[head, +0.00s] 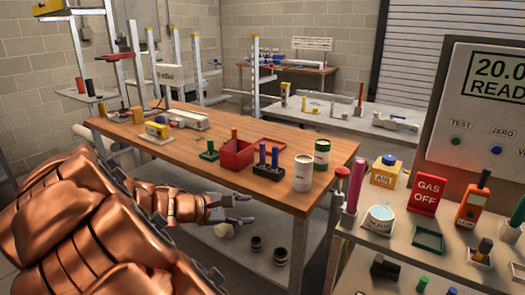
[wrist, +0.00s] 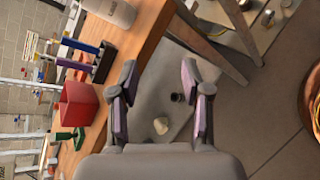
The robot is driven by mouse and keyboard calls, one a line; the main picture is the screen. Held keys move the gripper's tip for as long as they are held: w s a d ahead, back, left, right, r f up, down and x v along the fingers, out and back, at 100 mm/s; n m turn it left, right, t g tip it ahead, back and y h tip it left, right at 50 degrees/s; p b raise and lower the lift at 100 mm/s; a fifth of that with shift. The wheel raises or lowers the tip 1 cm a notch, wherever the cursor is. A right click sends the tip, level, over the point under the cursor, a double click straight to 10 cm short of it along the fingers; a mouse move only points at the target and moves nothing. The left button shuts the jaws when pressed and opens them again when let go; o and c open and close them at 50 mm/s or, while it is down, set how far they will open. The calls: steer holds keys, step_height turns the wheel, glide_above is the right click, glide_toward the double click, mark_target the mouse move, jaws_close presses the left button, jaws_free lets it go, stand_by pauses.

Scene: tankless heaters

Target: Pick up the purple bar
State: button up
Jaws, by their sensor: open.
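A pink-purple upright bar (head: 354,187) stands at the left end of the shelf on the right in the head view, beside a red-topped piece.
The wooden table (head: 310,190) holds a red bin (head: 236,155), a white can (head: 303,174) and a green-and-white can (head: 321,155). Dark round pieces (head: 281,256) lie on the table's lower shelf.

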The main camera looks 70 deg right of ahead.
steer(key=w+d+r+n+h+p, duration=0.1)
steer(key=d+r+n+h, duration=0.15)
steer(key=d, duration=0.35)
steer(key=w+d+r+n+h+p, duration=0.1)
steer(key=w+d+r+n+p, duration=0.15)
steer(key=d, duration=0.25)
steer(key=n+t+h+p, duration=0.2)
steer(key=n+t+h, duration=0.1)
steer(key=n, duration=0.5)
glide_toward(261, 150)
steer(key=s+x, duration=0.1)
steer(key=x, duration=0.2)
steer(key=shift+w+f, duration=0.1)
steer(key=shift+w, duration=0.25)
steer(key=shift+s+d+f+n+p, duration=0.15)
steer(key=shift+d+p, duration=0.1)
steer(key=shift+d, duration=0.35)
steer(key=shift+s+d+r+n+p, duration=0.15)
steer(key=shift+d+p, duration=0.1)
steer(key=shift+d, duration=0.35)
steer(key=shift+w+p+x, duration=0.1)
steer(key=shift+p+x, duration=0.3)
steer(key=shift+x, duration=0.95)
steer(key=shift+w+p+x, duration=0.15)
steer(key=shift+p+x, duration=0.25)
steer(key=shift+x, duration=1)
jaws_close()
